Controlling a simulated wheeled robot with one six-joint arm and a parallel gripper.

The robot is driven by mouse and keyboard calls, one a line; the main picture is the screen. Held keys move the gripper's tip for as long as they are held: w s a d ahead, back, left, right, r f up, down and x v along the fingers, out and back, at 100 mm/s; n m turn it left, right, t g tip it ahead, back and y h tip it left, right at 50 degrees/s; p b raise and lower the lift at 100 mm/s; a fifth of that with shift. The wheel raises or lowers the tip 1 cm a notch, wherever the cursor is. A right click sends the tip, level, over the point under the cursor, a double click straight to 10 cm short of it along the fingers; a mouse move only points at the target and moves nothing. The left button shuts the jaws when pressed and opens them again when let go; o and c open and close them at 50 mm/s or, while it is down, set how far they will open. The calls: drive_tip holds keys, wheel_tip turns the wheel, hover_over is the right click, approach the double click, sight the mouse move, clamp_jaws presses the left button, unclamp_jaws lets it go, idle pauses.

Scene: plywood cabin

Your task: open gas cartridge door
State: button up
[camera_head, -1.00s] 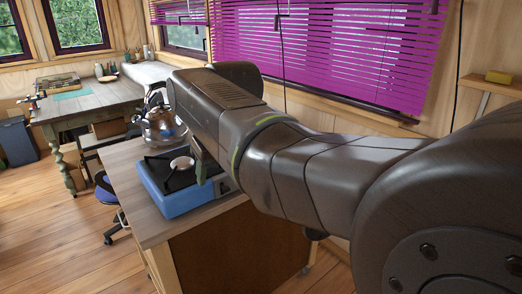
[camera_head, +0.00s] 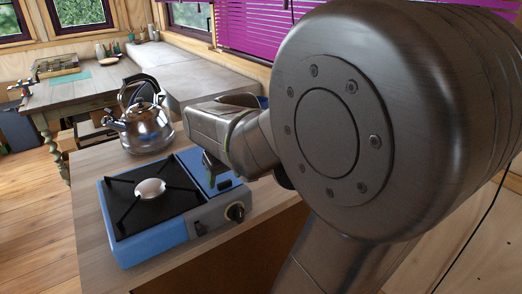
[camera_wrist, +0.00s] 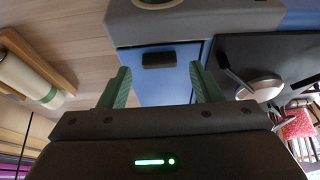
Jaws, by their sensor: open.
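The blue camping stove (camera_head: 150,249) stands on the wooden counter. Its gas cartridge door is a blue panel (camera_head: 192,163) on the right of the burner, and it looks closed. The door's dark handle (camera_head: 222,184) is near the panel's front edge. In the wrist view the blue door (camera_wrist: 172,88) lies between and beyond my gripper's green fingers, with the black handle (camera_wrist: 158,60) ahead of the gap. My gripper (camera_wrist: 160,76) is open and empty. In the head view my gripper (camera_head: 209,166) is over the door, its fingers partly hidden.
A shiny kettle (camera_head: 148,128) stands behind the stove. The black burner grate (camera_head: 150,196) is left of the door, and a knob (camera_head: 235,211) is on the grey front panel. A pale cylinder (camera_wrist: 30,72) lies at the left of the wrist view.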

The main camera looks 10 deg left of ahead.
drive_tip(key=shift+x, duration=0.8)
